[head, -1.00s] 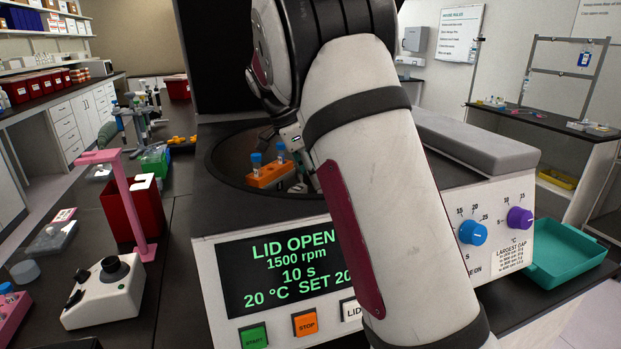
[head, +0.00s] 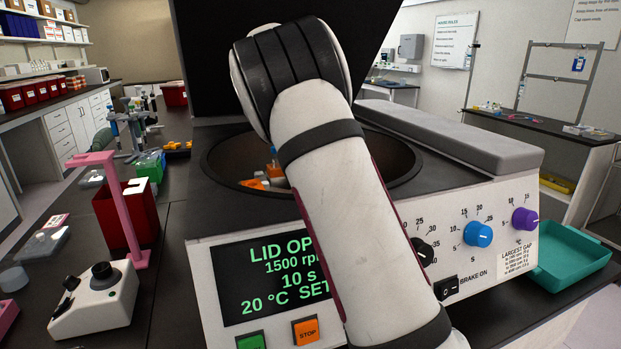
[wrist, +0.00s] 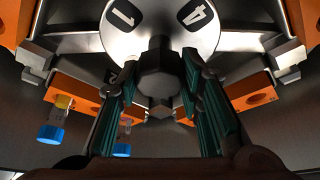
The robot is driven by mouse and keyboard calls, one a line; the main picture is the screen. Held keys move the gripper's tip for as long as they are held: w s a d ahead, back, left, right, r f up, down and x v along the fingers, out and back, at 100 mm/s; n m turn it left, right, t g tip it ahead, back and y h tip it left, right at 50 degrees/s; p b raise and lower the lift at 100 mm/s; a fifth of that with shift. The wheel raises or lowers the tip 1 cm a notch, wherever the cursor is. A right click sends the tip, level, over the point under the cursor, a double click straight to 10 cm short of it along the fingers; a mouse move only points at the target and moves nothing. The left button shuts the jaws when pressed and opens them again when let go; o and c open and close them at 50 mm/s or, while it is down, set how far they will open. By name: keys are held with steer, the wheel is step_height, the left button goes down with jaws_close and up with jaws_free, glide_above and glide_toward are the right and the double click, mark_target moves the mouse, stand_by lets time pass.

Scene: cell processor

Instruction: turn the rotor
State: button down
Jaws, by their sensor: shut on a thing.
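The rotor (wrist: 160,18) fills the wrist view, a metal disc marked 1 and 4 with arms carrying orange buckets (wrist: 75,92). Blue-capped tubes (wrist: 50,134) stick out of the buckets on the left. My gripper (wrist: 160,68) has its two teal-padded fingers on either side of the dark hexagonal hub knob (wrist: 160,82), shut on it. In the head view, the rotor sits in the open round chamber (head: 228,168), where part of an orange bucket (head: 252,184) and a blue-capped tube show. My arm hides the gripper and most of the rotor there.
The centrifuge's display (head: 270,282) reads LID OPEN, partly covered by my arm. The dark lid (head: 212,60) stands raised behind the chamber. A pink stand (head: 128,215), a red bin (head: 108,220) and a joystick box (head: 95,300) are at left; a teal tray (head: 570,260) is at right.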

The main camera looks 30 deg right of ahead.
stand_by(0.4)
steer(key=c, duration=1.1)
jaws_free()
